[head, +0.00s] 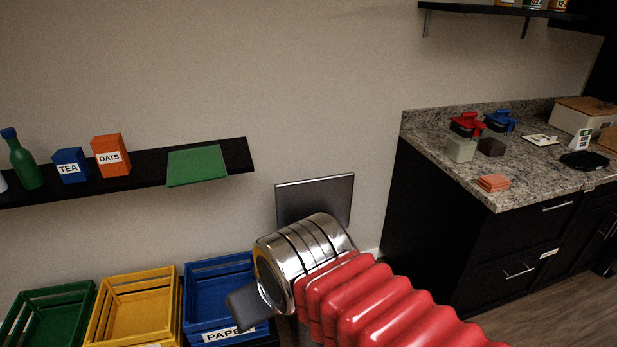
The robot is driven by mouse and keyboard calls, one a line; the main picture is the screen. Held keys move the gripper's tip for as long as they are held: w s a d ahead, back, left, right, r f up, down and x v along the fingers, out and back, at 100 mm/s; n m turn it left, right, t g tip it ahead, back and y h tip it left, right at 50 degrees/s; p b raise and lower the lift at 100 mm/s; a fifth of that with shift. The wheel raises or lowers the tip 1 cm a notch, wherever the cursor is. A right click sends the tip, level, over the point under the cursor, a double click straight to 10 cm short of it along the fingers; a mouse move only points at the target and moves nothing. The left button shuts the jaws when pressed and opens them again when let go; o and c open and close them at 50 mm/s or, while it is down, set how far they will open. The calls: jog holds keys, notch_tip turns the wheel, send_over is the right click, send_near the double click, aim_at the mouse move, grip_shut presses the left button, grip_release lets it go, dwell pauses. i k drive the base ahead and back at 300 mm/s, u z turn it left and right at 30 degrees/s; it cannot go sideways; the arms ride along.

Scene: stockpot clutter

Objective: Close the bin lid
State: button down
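A square dark grey panel (315,190) with a lighter edge stands raised, almost upright, near the wall in the middle of the head view; it looks like the bin lid, open. The bin body below it is mostly hidden behind my arm. My gripper (246,306) shows as a dark grey block at the end of my metal wrist, left of and below the lid and in front of the blue crate. Its fingers cannot be made out, so its opening is unclear. I see no contact with the lid.
Green (50,293), yellow (134,277) and blue (218,266) crates stand at the lower left. A black wall shelf (235,158) above them holds a bottle, boxes and a green mat. A dark cabinet with a granite counter (440,139) stands right. Floor shows at the lower right.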

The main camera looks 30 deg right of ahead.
aim_at(333, 195)
jog(key=u, duration=0.05)
jog(key=i, duration=1)
jog(key=z, duration=0.05)
